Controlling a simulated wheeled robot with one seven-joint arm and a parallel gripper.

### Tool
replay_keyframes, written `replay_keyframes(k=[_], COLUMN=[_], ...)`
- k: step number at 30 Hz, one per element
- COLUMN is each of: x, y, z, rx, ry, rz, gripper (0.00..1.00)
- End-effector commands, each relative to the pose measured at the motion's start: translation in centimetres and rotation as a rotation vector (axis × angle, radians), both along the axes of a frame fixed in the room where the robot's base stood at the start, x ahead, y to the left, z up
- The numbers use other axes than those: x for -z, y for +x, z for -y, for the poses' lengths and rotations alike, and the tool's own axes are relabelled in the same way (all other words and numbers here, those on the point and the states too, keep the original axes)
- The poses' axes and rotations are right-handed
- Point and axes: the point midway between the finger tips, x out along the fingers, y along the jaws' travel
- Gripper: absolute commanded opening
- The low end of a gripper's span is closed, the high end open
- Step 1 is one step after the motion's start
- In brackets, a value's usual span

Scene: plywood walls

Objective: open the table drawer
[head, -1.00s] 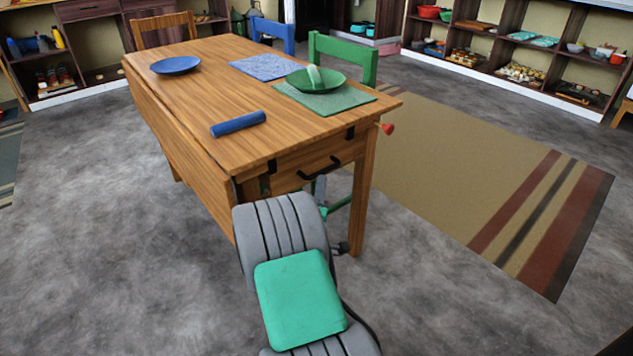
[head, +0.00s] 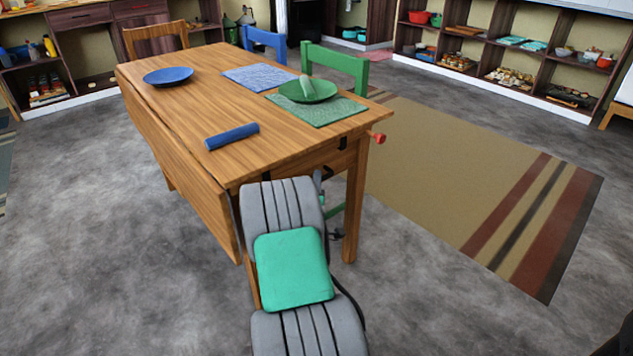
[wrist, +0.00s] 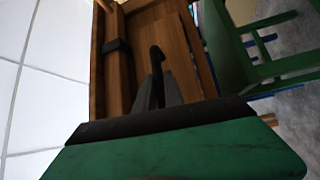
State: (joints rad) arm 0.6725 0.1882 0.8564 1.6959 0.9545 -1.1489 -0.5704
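The wooden table (head: 185,108) stands ahead, with its drawer at the near end. Whether the drawer stands slightly out of the table I cannot tell.
A blue roll (head: 232,136), a blue plate (head: 168,76) and a green plate (head: 308,91) lie on the tabletop. A green chair (head: 336,66) is at the right side, its legs near my gripper. A red knob (head: 378,138) sticks out at the near right corner. Floor on the left is clear.

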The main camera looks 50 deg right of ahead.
Motion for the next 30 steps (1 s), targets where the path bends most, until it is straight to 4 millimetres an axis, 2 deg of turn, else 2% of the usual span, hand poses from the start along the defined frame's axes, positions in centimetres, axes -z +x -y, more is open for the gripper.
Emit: replay_keyframes(k=[4, 30], x=[0.01, 0.03], y=[0.0, -0.01], z=[-0.01, -0.02], rx=[0.0, 0.0], ry=[0.0, 0.001], rz=[0.0, -0.001], gripper=[0.0, 0.0])
